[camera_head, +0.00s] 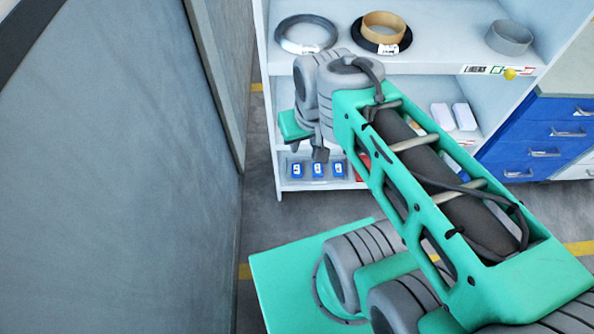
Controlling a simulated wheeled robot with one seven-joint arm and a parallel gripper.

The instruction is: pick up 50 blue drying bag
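Several blue bags with white labels show in a row in a clear tray on the bottom shelf: a left one (297,170), a middle one (318,170) and a right one (338,170). The bags are small, and I cannot read "50" on any label. My gripper (307,152) is in front of the shelf unit, pointing down, just above the bags in the picture. Its dark fingers are small and partly hidden by the wrist, so I cannot tell how far they are apart. I see nothing held in it.
White boxes (464,116) stand on the middle shelf. Blue drawers (540,130) are at right. A grey wall panel (120,180) fills the left.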

